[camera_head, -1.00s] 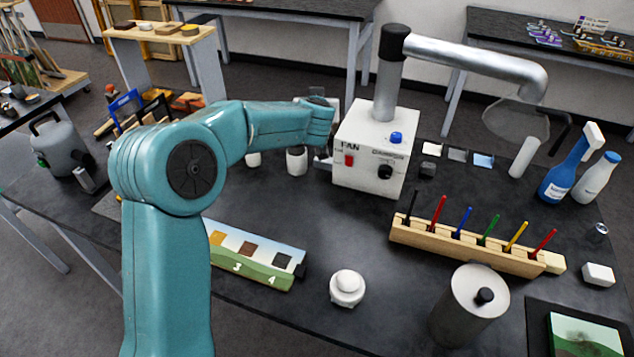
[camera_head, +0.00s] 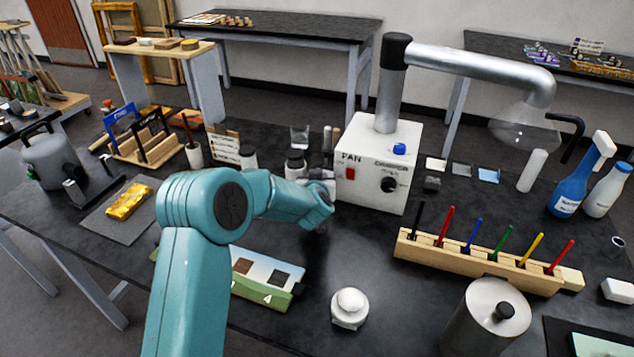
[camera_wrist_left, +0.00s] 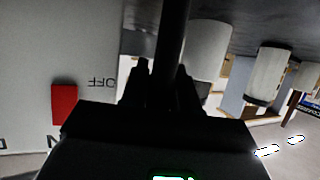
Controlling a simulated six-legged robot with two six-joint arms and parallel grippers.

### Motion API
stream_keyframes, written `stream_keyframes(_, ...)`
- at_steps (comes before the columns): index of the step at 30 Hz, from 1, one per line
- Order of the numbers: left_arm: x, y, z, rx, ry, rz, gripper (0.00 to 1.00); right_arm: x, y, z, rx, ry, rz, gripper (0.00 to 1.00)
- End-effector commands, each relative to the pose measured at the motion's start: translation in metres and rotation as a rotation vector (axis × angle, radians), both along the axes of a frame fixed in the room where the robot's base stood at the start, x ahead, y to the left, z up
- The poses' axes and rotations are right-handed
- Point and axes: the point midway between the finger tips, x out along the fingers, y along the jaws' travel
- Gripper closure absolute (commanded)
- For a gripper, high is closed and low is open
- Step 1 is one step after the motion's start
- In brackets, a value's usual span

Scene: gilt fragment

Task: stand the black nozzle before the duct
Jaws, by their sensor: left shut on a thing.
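My left gripper (camera_wrist_left: 162,85) is shut on a dark, slim, tube-like thing, which I take to be the black nozzle (camera_wrist_left: 172,40), in the left wrist view. Its far end runs out of the top of that view. In the head view my left gripper (camera_head: 325,182) is beside the lower left of the white fan box (camera_head: 362,190), mostly hidden by my arm, and the nozzle cannot be made out there. The silver duct (camera_head: 480,62) rises from the box through a black collar and bends right to a clear hood (camera_head: 522,125). My right gripper is not in view.
A wooden rack (camera_head: 480,262) of coloured tools stands right of centre. A white knobbed jar (camera_head: 349,308) and a grey lidded can (camera_head: 484,320) are in front. A blue bottle (camera_head: 570,185) is at the right. Pale jars stand behind my gripper. Table before the box is clear.

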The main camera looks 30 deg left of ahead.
Motion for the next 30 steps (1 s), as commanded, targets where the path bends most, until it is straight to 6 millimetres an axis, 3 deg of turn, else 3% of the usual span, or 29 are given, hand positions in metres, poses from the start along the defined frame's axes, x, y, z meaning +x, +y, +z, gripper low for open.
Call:
stream_keyframes(13,0.000,0.000,-0.009,0.001,-0.001,0.000,0.99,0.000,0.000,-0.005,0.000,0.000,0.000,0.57)
stream_keyframes(14,0.000,0.000,-0.007,0.001,-0.001,0.000,0.61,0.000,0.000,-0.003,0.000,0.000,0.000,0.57)
stream_keyframes(15,0.000,0.000,-0.007,0.001,-0.001,0.000,0.48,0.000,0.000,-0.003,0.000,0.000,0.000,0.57)
stream_keyframes(16,0.000,0.000,-0.007,0.001,-0.001,0.000,0.45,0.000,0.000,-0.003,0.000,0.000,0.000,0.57)
stream_keyframes(26,0.000,0.000,0.000,0.001,-0.002,0.000,0.45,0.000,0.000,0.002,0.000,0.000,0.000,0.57)
stream_keyframes(30,-0.015,-0.010,0.005,0.000,-0.002,-0.003,0.45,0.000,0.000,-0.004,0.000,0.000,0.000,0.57)
